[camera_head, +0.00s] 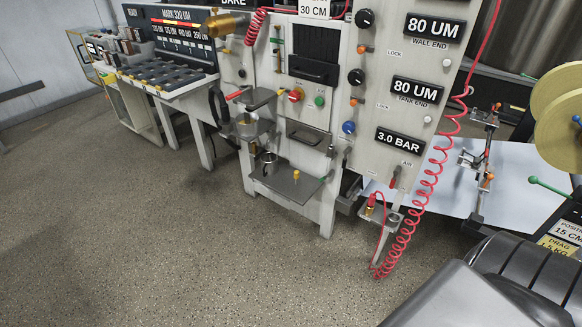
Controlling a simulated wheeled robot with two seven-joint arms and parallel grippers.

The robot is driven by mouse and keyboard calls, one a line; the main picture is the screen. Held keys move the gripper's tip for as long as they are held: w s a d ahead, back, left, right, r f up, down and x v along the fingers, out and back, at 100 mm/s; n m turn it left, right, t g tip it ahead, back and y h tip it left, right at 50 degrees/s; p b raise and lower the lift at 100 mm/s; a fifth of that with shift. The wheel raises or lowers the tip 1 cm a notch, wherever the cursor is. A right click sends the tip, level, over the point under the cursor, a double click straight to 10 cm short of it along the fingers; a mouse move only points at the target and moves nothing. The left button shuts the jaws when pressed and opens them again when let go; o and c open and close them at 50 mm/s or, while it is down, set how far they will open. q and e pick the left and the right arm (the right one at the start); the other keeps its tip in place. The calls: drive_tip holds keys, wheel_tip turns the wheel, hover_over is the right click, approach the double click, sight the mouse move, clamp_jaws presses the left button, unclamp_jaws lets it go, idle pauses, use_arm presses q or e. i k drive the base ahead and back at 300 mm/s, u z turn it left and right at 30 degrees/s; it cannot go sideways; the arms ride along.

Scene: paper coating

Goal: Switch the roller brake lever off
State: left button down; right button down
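Two tan round discs (560,112), seemingly a roll or roller, are at the right edge. A lever with a green knob (533,180) sticks out to the left below them, its rod running down to a dark frame. Neither of my grippers is in view.
A grey machine panel (395,75) with dials, readouts and a coiled red hose (424,190) stands in the middle. A white sheet (520,165) lies behind a clamp rail (484,160). The speckled floor (180,250) is clear.

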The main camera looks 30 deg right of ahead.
sight(332, 172)
drive_tip(key=u, duration=0.3)
drive_tip(key=i, duration=2.8)
drive_tip(key=z, duration=0.75)
